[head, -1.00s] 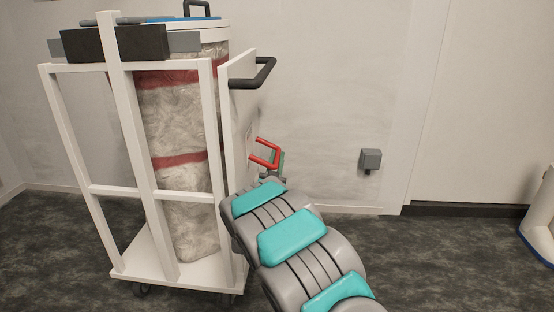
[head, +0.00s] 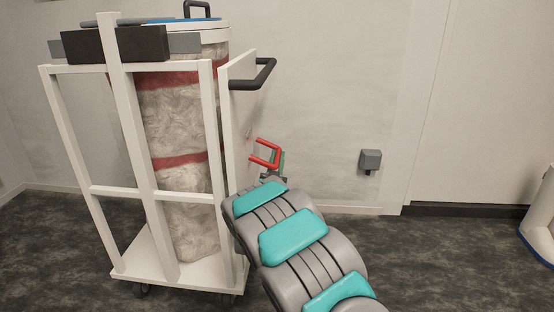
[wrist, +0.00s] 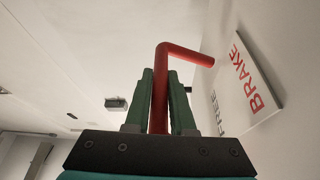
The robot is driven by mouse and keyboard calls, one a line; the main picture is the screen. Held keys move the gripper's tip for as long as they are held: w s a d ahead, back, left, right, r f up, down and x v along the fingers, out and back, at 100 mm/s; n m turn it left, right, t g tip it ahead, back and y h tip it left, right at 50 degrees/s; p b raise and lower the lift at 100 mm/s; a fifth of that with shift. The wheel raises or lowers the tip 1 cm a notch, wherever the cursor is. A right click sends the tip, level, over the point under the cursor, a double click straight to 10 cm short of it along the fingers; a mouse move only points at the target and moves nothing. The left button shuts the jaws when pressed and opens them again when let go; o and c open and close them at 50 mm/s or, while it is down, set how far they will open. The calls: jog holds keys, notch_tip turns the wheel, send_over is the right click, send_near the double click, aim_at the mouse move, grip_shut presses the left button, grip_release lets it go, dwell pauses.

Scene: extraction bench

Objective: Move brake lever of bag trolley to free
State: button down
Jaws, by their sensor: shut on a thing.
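The bag trolley (head: 143,150) is a white frame holding a tall grey bag (head: 185,200) with red bands. Its red brake lever (head: 264,152) sticks out from the right side panel, below the black handle. In the wrist view the lever (wrist: 187,53) is a bent red rod, its upper end turned right toward the panel. My gripper (wrist: 160,85) has its green fingers shut on the rod's straight part.
The black push handle (head: 255,76) juts out above the lever. A grey box (head: 370,160) is on the wall to the right. A white object (head: 540,220) is cut off at the right edge. The dark floor (head: 440,260) right of my arm is clear.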

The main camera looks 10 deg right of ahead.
aim_at(277, 156)
jog(key=r+n+y+p, duration=0.1)
jog(key=n, duration=0.1)
jog(key=r+n+y, duration=0.1)
jog(key=n, duration=0.1)
jog(key=shift+s+d+r+t+p, duration=0.1)
jog(key=shift+d+r+t+p, duration=0.15)
jog(key=shift+d+t+p, duration=0.15)
jog(key=r+n+y, duration=0.1)
jog(key=n, duration=0.1)
jog(key=shift+r+n+y+p, duration=0.2)
jog(key=shift+n+y+p, duration=0.1)
jog(key=shift+n+p, duration=0.1)
jog(key=r+n+y, duration=0.1)
jog(key=n, duration=0.1)
jog(key=r+n+y, duration=0.1)
jog(key=n, duration=0.1)
jog(key=shift+a, duration=0.2)
jog(key=shift+a+r+n+g+y+p, duration=0.2)
jog(key=shift+r+n+y, duration=0.2)
jog(key=shift+n, duration=0.35)
jog(key=shift+a+r+n+g+y+p, duration=0.15)
jog(key=shift+r+n+y, duration=0.2)
jog(key=shift+n, duration=0.4)
jog(key=c, duration=0.8)
grip_release()
jog(key=shift+f, duration=0.1)
jog(key=shift+o, duration=0.2)
jog(key=shift+f, duration=0.1)
jog(key=v, duration=0.7)
jog(key=shift+s, duration=0.25)
